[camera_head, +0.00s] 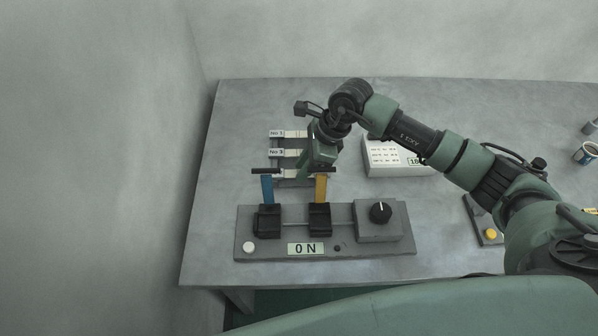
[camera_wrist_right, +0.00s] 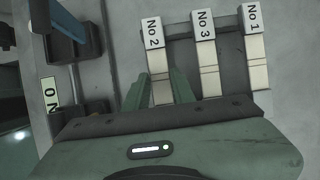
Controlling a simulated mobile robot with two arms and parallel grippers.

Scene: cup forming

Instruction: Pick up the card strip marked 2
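The card strip marked No 2 (camera_wrist_right: 154,42) lies at the left end of a row of three in the right wrist view. Its white tag and upper part show. In the head view only a bit of this nearest strip (camera_head: 289,172) shows. My right gripper (camera_wrist_right: 159,73) is open, with one green finger on each side of the No 2 strip. I cannot tell whether the fingers touch it. In the head view the right gripper (camera_head: 304,168) is over the near end of the row. My left gripper is not in view.
Strips No 3 (camera_wrist_right: 205,45) and No 1 (camera_wrist_right: 255,45) lie beside it on a dark rack (camera_wrist_right: 180,32). A device with a blue lever (camera_head: 267,189), a yellow lever (camera_head: 321,189) and an ON label stands close in front. A white box (camera_head: 385,160) is to the right.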

